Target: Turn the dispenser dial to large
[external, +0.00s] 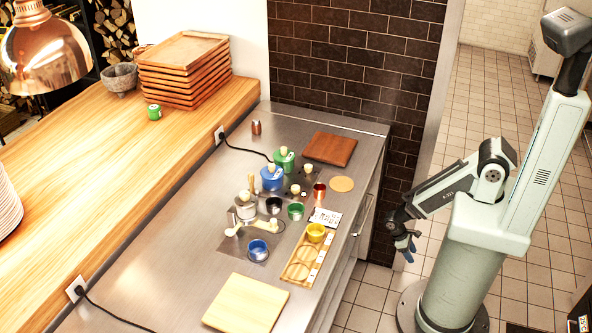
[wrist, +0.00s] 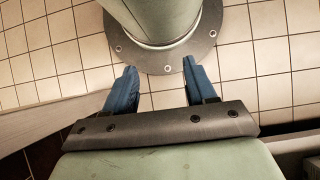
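My gripper (external: 405,247) hangs at the right of the counter, out over the tiled floor and apart from everything on the counter. In the wrist view its two blue fingers (wrist: 157,70) are spread with nothing between them. On the counter a small pale metal device (external: 245,207) stands behind cream-coloured handles (external: 252,227); a blue cup (external: 258,251) sits on a dark plate in front. It may be the dispenser, but I cannot tell for sure. No dial marking or setting is readable. The wrist view shows no dispenser.
A yellow cup (external: 316,233) sits on a wooden tray (external: 289,279). Boards lie at front (external: 246,303) and back (external: 329,148). The counter's left side is mostly clear.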

